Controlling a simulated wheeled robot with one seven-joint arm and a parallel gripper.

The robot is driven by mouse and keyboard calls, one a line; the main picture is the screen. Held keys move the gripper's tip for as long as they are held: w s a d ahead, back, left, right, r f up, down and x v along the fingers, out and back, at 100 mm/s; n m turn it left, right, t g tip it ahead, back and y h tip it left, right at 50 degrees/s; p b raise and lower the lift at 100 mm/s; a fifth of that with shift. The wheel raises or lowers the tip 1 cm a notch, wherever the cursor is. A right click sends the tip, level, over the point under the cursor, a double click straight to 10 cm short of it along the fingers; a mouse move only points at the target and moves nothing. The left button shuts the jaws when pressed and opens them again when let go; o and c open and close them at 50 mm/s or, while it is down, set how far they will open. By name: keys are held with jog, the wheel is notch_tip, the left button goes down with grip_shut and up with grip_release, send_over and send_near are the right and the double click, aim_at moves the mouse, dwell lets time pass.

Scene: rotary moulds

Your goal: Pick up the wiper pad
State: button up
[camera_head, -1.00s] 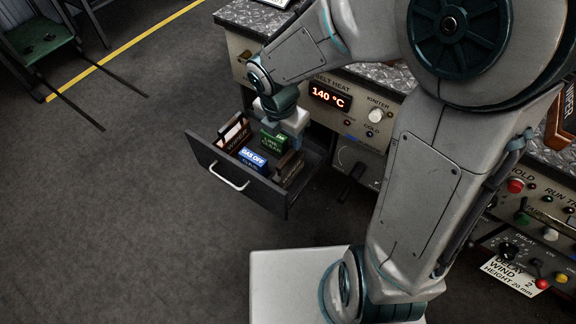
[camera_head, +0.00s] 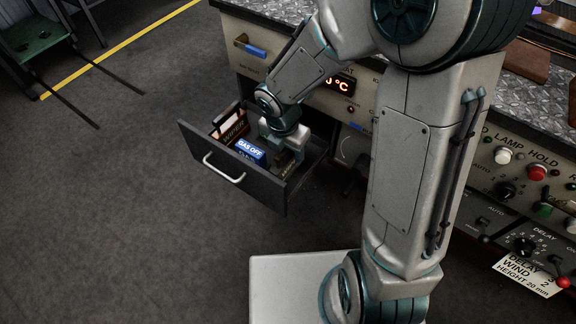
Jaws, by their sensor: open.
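An open drawer (camera_head: 270,189) juts from the front of the machine cabinet. In it, a brown compartment labelled WIPER (camera_head: 233,130) sits at the left, with a pale and orange-brown item at its top that may be the wiper pad (camera_head: 222,121). A blue block marked GAS OFF (camera_head: 249,149) lies to its right. My gripper (camera_head: 284,146) points down into the right part of the drawer, to the right of the WIPER compartment and apart from it. It is open. Its fingertips are partly hidden among the drawer's contents and by my wrist.
The drawer's front panel and silver handle (camera_head: 224,168) face the open floor (camera_head: 110,220) at lower left. Control panels with knobs (camera_head: 503,155) line the right. My arm covers the middle.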

notch_tip(320, 180, down, 2)
jog(key=shift+w+d+f+b, duration=0.1)
jog(key=shift+b, duration=0.2)
grip_shut()
jog(key=shift+r, duration=0.25)
